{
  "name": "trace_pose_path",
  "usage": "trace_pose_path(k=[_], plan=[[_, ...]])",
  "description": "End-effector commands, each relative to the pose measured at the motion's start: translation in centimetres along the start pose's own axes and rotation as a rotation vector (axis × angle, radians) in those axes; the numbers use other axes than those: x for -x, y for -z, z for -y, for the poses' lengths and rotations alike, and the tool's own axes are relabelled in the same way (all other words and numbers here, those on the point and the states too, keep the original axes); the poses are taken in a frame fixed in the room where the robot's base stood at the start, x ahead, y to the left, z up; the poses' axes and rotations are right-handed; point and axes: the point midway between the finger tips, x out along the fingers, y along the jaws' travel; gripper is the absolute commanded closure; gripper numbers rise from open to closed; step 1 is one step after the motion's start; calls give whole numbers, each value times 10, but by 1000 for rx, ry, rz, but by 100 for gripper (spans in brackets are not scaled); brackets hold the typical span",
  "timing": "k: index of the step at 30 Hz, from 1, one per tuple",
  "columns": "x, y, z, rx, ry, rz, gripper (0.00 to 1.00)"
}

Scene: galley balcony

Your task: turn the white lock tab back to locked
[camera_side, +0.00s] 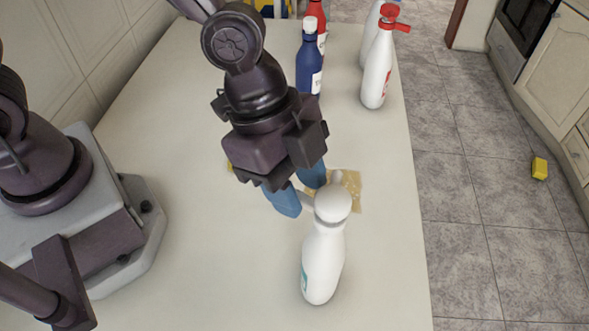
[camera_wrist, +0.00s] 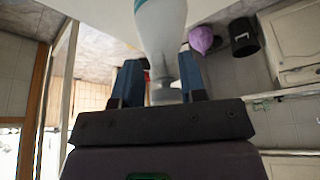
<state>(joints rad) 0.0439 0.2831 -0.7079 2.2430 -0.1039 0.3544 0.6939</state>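A white bottle (camera_side: 322,255) with a rounded white cap (camera_side: 333,200) stands on the pale counter near the front. The small white lock tab (camera_side: 337,178) sticks out from the cap's far side. My gripper (camera_side: 299,190) is beside the cap at upper left, its two blue fingers apart. In the wrist view my gripper (camera_wrist: 160,64) is also open, and the bottle (camera_wrist: 162,28) narrows down between the fingers. A greyish end piece (camera_wrist: 166,96) sits there, closer to the right finger; I cannot tell whether they touch.
A tan speckled patch (camera_side: 350,190) lies behind the bottle. A blue bottle (camera_side: 309,70), a red bottle (camera_side: 320,28) and a white red-topped bottle (camera_side: 378,70) stand farther back. The counter's right edge is close. A yellow block (camera_side: 539,168) lies on the floor.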

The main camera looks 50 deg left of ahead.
Motion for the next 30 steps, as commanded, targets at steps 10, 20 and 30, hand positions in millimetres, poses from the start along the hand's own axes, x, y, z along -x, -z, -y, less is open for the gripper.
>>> trace_pose_path(k=[10,20,30], plan=[[39,0,3,5,12,-1,62],[96,0,1,0,8,0,62],[129,0,0,-1,0,-1,62]])
